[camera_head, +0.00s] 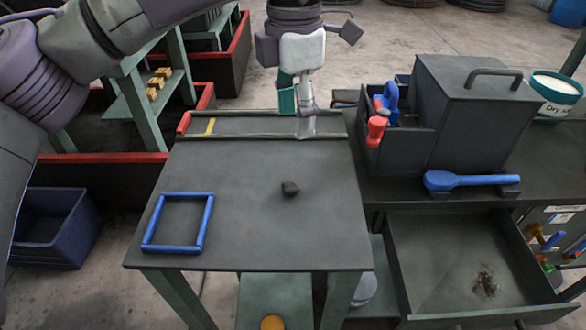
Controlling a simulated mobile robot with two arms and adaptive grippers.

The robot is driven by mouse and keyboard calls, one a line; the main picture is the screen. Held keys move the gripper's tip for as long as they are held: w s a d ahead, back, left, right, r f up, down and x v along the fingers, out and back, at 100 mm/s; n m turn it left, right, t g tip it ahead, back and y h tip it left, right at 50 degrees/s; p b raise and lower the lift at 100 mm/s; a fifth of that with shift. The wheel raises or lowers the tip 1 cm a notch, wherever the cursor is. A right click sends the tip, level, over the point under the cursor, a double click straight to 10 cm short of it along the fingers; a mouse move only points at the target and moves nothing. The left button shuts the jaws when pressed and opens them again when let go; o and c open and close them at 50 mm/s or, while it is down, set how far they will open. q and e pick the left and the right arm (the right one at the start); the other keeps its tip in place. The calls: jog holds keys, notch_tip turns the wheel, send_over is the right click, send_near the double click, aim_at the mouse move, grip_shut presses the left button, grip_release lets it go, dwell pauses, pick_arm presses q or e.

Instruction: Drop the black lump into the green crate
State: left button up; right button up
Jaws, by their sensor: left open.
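The black lump (289,188) lies on the grey table top (260,235), right of the blue square frame. My left gripper (303,118) hangs down at the table's far edge, behind the lump and clear of it. It is open, and I see no lump in it. A small green slatted thing (287,100) shows beside its fingers, partly hidden; I cannot tell whether it is the green crate. No other green crate shows clearly. My right gripper is not in view.
The blue square frame (147,222) lies on the table's left side. A rail with a red end (184,123) runs along the back. A grey box with a handle (475,115) and a blue tool (465,181) are at right, above an open drawer (430,270). The table's front is clear.

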pick_arm(q)
send_over(291, 185)
jog(key=f, duration=0.5)
jog(key=f+p, duration=0.1)
jog(key=f, duration=0.1)
jog(key=shift+w+d+f, duration=0.2)
jog(key=shift+d+f, duration=0.1)
jog(key=shift+w+f, duration=0.1)
jog(key=shift+f, duration=0.35)
jog(key=f, duration=0.1)
jog(key=f+p, duration=0.1)
jog(key=f, duration=0.2)
jog(key=shift+s+a+f+p, duration=0.2)
jog(key=shift+s+a+p, duration=0.05)
jog(key=shift+a+p, duration=0.1)
jog(key=shift+f, duration=0.25)
jog(key=c, duration=0.8)
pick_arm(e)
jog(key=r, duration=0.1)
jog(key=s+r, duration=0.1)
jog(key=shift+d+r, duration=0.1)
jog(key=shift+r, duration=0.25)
